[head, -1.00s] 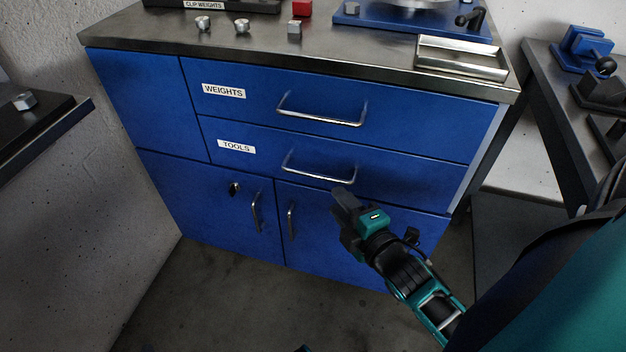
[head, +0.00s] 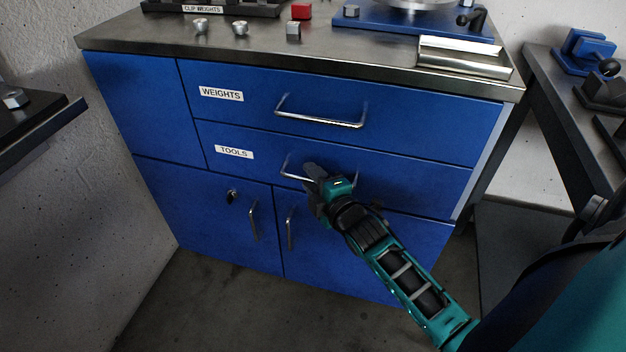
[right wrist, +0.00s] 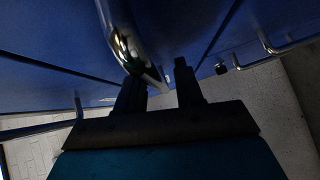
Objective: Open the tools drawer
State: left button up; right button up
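The blue tools drawer (head: 415,182), labelled TOOLS (head: 233,152), looks shut, its front flush with the cabinet. Its silver bar handle (head: 291,176) is partly hidden behind my right gripper (head: 314,172) in the head view. In the right wrist view, the two dark fingers of my right gripper (right wrist: 160,88) stand apart. The shiny handle (right wrist: 122,40) comes down close to the left finger and its far part reaches toward the gap. I cannot tell whether it touches a finger. My left gripper is not in view.
The weights drawer (head: 420,128) above is shut, with its own handle (head: 320,121). Cupboard doors with upright handles (head: 254,222) are below. The metal worktop (head: 345,48) holds a tray (head: 465,58) and small parts. Side tables stand left and right.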

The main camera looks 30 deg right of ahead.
jog(key=shift+c, duration=0.2)
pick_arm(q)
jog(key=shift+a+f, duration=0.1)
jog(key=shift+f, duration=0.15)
pick_arm(e)
grip_shut()
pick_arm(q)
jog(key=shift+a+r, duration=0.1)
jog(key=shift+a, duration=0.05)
pick_arm(e)
jog(key=shift+s, duration=0.1)
